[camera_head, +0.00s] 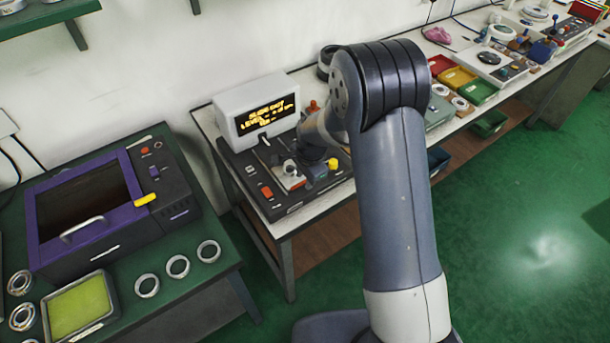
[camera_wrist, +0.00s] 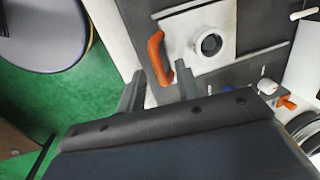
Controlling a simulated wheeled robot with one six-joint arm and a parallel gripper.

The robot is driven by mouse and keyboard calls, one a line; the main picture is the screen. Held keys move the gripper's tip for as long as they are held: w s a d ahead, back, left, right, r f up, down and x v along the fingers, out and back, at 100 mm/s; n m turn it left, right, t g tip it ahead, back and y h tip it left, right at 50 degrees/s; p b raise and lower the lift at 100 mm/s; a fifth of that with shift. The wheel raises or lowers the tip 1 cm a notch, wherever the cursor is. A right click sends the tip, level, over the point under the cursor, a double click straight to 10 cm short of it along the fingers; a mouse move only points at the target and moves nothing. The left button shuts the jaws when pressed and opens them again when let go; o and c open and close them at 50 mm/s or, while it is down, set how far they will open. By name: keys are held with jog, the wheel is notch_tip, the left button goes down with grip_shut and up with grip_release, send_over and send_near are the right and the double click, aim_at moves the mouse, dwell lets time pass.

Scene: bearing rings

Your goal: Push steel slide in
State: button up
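The steel slide (camera_wrist: 228,18) is a pale plate on the dark machine panel, and it also shows in the head view (camera_head: 293,183). A bearing ring (camera_wrist: 210,42) stands on the plate. An orange handle (camera_wrist: 156,55) is at the slide's near edge in the wrist view. My gripper (camera_wrist: 159,82) is open, with its two fingers apart and the lower end of the handle near the gap between them. I cannot tell whether a finger touches the handle. In the head view my arm partly hides the machine and the gripper.
A display box (camera_head: 258,108) on the machine shows yellow text that seems to begin "SLIDE OUT". A yellow knob (camera_head: 333,163) is right of the slide. A purple-framed machine (camera_head: 120,215) stands on the left bench. Coloured bins (camera_head: 455,77) line the bench farther right. Green floor lies open at right.

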jog(key=shift+f, duration=0.1)
jog(key=shift+c, duration=0.3)
grip_shut()
